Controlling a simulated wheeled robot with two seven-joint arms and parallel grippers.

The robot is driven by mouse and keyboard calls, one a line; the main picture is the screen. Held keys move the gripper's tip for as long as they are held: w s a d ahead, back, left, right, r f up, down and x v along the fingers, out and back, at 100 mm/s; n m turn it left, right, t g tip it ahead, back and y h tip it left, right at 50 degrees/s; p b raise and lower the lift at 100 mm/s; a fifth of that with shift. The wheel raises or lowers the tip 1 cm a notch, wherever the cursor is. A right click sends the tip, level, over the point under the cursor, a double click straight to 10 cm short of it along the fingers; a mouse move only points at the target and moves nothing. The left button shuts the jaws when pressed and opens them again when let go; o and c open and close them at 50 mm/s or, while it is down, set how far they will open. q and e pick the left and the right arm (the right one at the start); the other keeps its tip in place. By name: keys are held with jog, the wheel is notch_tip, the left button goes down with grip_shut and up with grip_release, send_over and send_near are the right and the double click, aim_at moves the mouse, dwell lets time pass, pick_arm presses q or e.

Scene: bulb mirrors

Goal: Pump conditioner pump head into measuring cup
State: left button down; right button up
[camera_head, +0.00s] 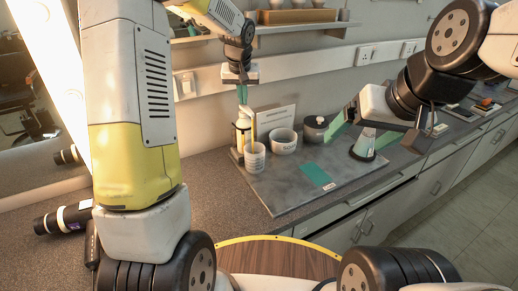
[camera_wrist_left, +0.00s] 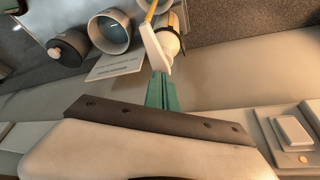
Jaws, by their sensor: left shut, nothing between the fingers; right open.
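The conditioner bottle (camera_head: 243,131), cream with a pale pump head, stands at the mat's back left. My left gripper (camera_head: 242,98) is shut and empty, pointing down just above the pump head. In the left wrist view the green fingertips (camera_wrist_left: 161,88) are close to the white pump head (camera_wrist_left: 155,48); I cannot tell whether they touch. The clear measuring cup (camera_head: 254,158) stands in front of the bottle, with its rim up. My right gripper (camera_head: 362,132) is open over the right side of the mat, above a conical clear vessel.
A grey mat (camera_head: 285,197) carries a white bowl (camera_head: 284,141), a dark-lidded jar (camera_head: 314,128), a green card (camera_head: 316,174) and the conical vessel (camera_head: 363,148) with a dark base. A white sign stands behind. A lit mirror (camera_head: 50,50) and dark cylinders are at left.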

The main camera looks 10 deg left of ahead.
pick_arm(q)
jog(key=shift+f, duration=0.3)
jog(key=shift+r, duration=1.45)
jog(key=shift+f, duration=0.1)
